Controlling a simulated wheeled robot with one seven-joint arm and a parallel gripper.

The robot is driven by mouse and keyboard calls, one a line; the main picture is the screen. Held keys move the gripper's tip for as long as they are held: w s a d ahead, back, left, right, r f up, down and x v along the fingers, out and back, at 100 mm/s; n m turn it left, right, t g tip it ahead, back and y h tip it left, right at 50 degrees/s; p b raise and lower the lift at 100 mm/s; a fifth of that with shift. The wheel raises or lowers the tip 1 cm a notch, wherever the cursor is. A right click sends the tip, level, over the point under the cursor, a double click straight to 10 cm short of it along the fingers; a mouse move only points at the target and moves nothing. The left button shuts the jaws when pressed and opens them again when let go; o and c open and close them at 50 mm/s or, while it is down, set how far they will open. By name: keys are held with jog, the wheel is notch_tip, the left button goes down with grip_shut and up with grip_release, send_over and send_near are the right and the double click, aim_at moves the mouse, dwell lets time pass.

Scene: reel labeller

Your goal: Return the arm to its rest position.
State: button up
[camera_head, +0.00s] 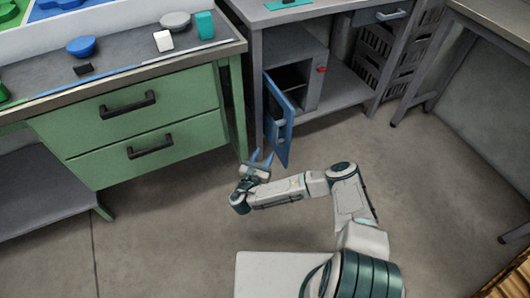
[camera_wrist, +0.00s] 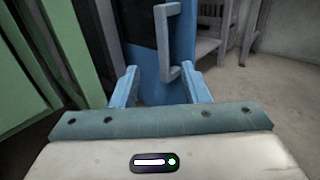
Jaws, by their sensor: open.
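My gripper (camera_head: 261,158) is in front of the open blue door of a grey cabinet, low above the floor. Its two blue fingers stand apart and nothing is between them. In the wrist view my gripper (camera_wrist: 160,88) points at the blue door (camera_wrist: 150,60), whose handle (camera_wrist: 168,45) is straight ahead between and above the fingers. The fingers look apart from the handle. My arm stretches from the base at the bottom centre toward the left, bent at the elbow.
The blue door (camera_head: 279,120) hangs open from the grey cabinet (camera_head: 313,80). A green drawer unit (camera_head: 140,120) with two shut drawers stands at left. A grey bench (camera_head: 500,20) stands at right. The floor (camera_head: 440,190) right of my arm is clear.

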jog(key=shift+s+a, duration=0.15)
jog(key=shift+s, duration=0.2)
jog(key=shift+a, duration=0.1)
